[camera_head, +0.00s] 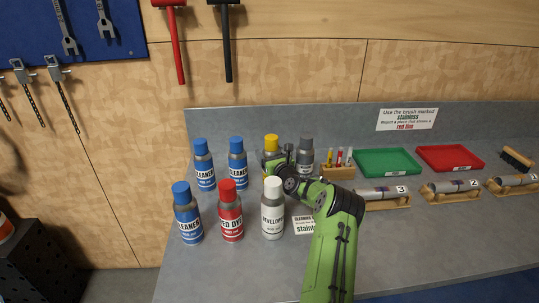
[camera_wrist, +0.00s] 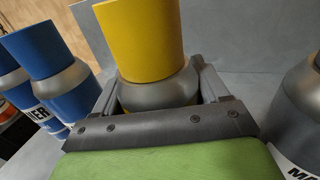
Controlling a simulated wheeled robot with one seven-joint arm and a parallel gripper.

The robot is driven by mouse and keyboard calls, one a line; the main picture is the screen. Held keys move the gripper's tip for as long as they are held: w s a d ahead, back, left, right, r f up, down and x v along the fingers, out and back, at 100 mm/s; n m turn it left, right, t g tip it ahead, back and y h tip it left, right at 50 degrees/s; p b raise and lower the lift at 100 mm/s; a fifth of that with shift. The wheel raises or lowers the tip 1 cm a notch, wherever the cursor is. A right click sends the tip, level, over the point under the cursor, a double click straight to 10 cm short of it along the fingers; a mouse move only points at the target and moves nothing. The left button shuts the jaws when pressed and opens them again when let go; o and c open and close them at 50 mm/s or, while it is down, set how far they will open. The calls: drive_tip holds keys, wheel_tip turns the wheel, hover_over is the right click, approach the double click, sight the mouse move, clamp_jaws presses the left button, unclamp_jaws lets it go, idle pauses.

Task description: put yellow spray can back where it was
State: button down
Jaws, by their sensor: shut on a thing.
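The yellow-capped spray can (camera_head: 271,143) stands upright in the back row of cans on the grey bench. Its yellow cap and grey shoulder fill the middle of the wrist view (camera_wrist: 140,40). My gripper (camera_wrist: 157,98) is shut around the can just below the shoulder, with one finger on each side. In the head view my gripper (camera_head: 272,165) reaches the can from the front right. The can's lower body and base are hidden behind my gripper and arm, so I cannot tell whether it touches the bench.
Blue-capped cleaner cans (camera_head: 237,165) stand left of it, a grey can (camera_head: 306,157) close on its right. A red dye can (camera_head: 230,212) and a white-capped developer can (camera_head: 272,210) stand in front. A green tray (camera_head: 388,161) and numbered cylinders (camera_head: 382,194) lie to the right.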

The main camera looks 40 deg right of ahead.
drive_tip(key=shift+c, duration=1.8)
unclamp_jaws()
drive_tip(key=shift+f, duration=0.1)
drive_tip(key=o, duration=0.3)
drive_tip(key=shift+o, duration=0.2)
drive_tip(key=shift+r, duration=0.2)
drive_tip(key=v, duration=1.2)
drive_tip(key=shift+f, duration=0.1)
